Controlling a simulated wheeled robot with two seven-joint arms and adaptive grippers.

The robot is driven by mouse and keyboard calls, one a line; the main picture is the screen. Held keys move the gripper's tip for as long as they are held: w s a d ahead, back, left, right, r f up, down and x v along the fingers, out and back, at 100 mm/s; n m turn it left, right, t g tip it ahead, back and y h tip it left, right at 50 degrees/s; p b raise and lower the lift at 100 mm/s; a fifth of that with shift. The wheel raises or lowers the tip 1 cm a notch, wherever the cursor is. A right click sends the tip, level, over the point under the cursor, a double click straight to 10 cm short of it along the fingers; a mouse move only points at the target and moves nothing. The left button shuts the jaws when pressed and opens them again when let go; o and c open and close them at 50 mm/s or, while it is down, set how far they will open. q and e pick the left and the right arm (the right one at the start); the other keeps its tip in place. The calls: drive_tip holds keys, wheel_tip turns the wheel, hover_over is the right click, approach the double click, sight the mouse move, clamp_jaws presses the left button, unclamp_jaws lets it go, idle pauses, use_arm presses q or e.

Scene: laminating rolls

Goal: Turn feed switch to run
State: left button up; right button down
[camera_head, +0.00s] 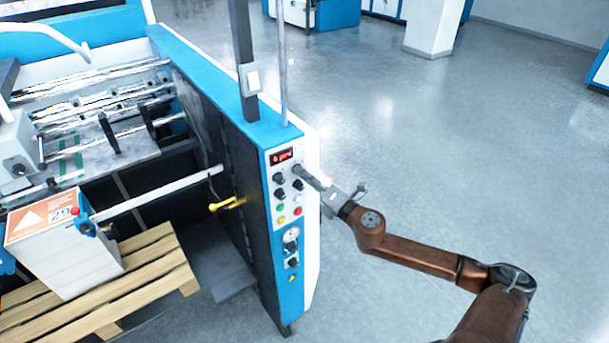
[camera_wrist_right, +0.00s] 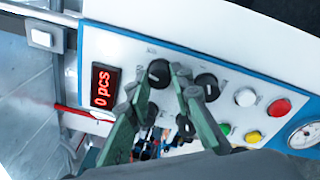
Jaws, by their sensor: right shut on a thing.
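The control panel (camera_head: 284,215) is on the blue and white end of the machine. My right gripper (camera_head: 299,171) reaches the panel from the right. In the right wrist view its green-grey fingers (camera_wrist_right: 160,82) are closed around the black knob (camera_wrist_right: 158,73) nearest the display. The labels are too small to read, so I cannot tell its setting. My left gripper is not in view.
Another black knob (camera_wrist_right: 207,86) sits close to the right finger. White, red, yellow and green buttons (camera_wrist_right: 279,107) and a gauge (camera_wrist_right: 305,135) are nearby. A yellow-handled lever (camera_head: 226,204) and a pallet (camera_head: 150,278) with a white stack (camera_head: 70,262) stand left. Floor to the right is clear.

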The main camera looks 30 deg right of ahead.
drive_tip(key=shift+m+t+h+p, duration=0.3)
drive_tip(key=shift+m+p, duration=1.1)
drive_tip(key=shift+m, duration=3.4)
drive_tip(key=shift+f, duration=0.1)
drive_tip(key=c, duration=1.7)
unclamp_jaws()
drive_tip(key=s, duration=0.4)
drive_tip(key=s+d, duration=0.1)
drive_tip(key=s, duration=0.7)
drive_tip(key=shift+d+f, duration=0.15)
drive_tip(key=shift+f, duration=0.25)
drive_tip(key=shift+w, duration=0.1)
